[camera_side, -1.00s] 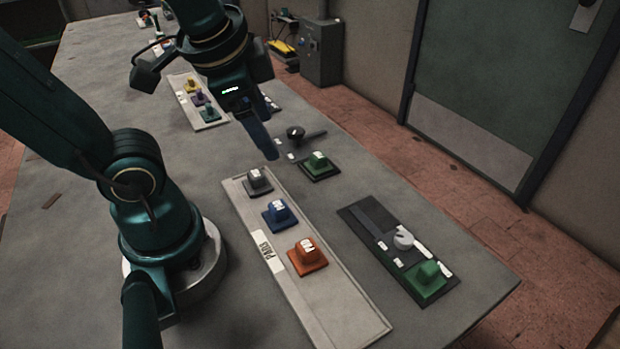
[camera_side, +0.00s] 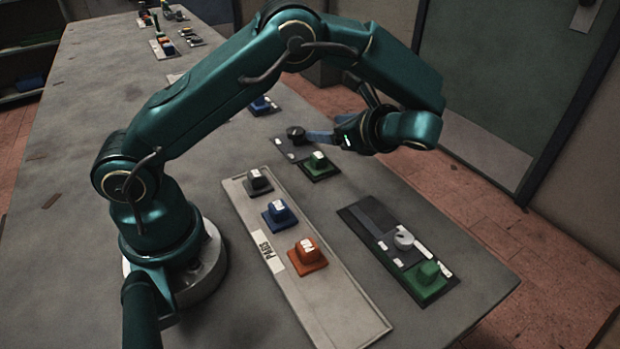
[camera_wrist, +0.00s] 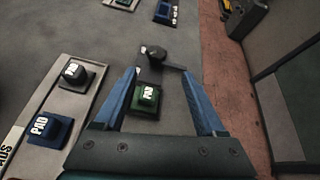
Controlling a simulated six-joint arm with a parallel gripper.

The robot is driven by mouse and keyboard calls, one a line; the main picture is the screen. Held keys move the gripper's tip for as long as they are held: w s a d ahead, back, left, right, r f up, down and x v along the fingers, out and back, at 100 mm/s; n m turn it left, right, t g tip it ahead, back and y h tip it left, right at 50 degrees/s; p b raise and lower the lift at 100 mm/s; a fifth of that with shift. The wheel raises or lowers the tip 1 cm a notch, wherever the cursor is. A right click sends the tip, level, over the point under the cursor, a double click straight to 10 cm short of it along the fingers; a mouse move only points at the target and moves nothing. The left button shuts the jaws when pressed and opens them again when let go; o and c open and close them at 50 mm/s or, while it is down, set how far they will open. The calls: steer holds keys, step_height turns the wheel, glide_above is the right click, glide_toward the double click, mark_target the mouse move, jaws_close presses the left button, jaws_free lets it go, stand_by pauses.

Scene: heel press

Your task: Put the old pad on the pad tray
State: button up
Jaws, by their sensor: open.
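A green pad (camera_side: 319,163) with a white label sits on a dark base plate (camera_side: 282,146) beside a black round knob (camera_side: 295,133). None of the pads is clearly marked as old. The pale pad tray (camera_side: 345,308), labelled PADS, holds a grey pad (camera_side: 258,180), a blue pad (camera_side: 279,213) and an orange pad (camera_side: 307,251); its front end is bare. My gripper (camera_side: 315,137) is open and empty, near the knob and behind the green pad. In the wrist view the green pad (camera_wrist: 146,98) shows between my gripper's fingers (camera_wrist: 160,73), apart from them.
A second dark plate (camera_side: 362,220) at the right carries a white knob (camera_side: 403,240) and a green block (camera_side: 428,278). More trays and parts (camera_side: 165,46) stand at the far end. The right table edge runs close past both plates.

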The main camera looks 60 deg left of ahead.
mark_target(319, 155)
steer(key=f, duration=0.2)
steer(key=f+m, duration=0.1)
steer(key=d+f+m+y, duration=0.1)
steer(key=f, duration=0.1)
steer(key=shift+s+f, duration=0.15)
steer(key=shift+f, duration=0.15)
steer(key=shift+s+f, duration=0.15)
steer(key=shift+f, duration=0.15)
steer(key=shift+x, duration=2.4)
jaws_close()
